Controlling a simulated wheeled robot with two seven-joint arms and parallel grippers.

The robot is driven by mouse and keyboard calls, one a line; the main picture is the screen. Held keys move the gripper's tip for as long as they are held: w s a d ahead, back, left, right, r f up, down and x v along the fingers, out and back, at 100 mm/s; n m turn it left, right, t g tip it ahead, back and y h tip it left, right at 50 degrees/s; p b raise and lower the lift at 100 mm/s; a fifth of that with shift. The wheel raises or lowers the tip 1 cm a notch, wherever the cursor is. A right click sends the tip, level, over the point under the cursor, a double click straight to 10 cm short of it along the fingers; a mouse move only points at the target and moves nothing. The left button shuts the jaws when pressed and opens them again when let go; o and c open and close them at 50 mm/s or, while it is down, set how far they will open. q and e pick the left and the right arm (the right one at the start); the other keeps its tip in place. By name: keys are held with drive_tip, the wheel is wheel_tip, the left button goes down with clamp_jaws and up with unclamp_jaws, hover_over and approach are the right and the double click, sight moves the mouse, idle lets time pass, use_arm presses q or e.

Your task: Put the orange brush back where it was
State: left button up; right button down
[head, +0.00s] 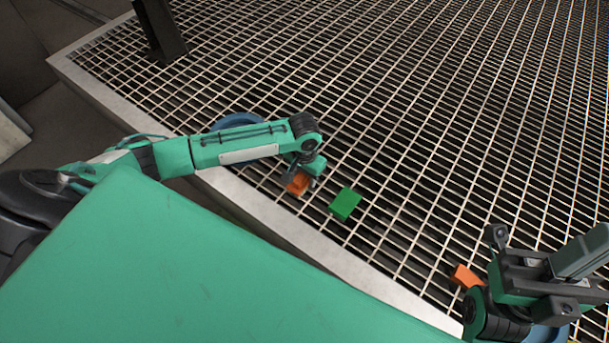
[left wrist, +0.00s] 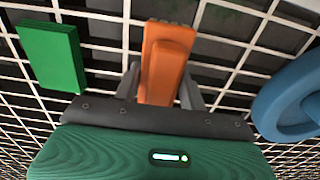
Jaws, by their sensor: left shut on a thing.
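The orange brush (head: 298,183) is at my left gripper, over the grating. In the left wrist view the orange brush (left wrist: 165,62) is a long block with a raised narrower part, lying between the two grey fingers. My left gripper (left wrist: 163,90) is shut on it. In the head view my left gripper (head: 304,172) partly covers it. I cannot tell whether the brush touches the grating. A second orange piece (head: 466,276) lies beside my right gripper (head: 520,275), partly hidden by it. The right jaws cannot be made out.
A green block (head: 345,204) lies on the grating right of the brush; it also shows in the left wrist view (left wrist: 50,55). A blue round thing (head: 235,120) is behind my left arm, also seen in the wrist view (left wrist: 290,100). A dark post (head: 160,30) stands at the back left.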

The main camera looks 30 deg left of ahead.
use_arm(q)
drive_tip(key=shift+f, duration=0.1)
drive_tip(key=o, duration=0.9)
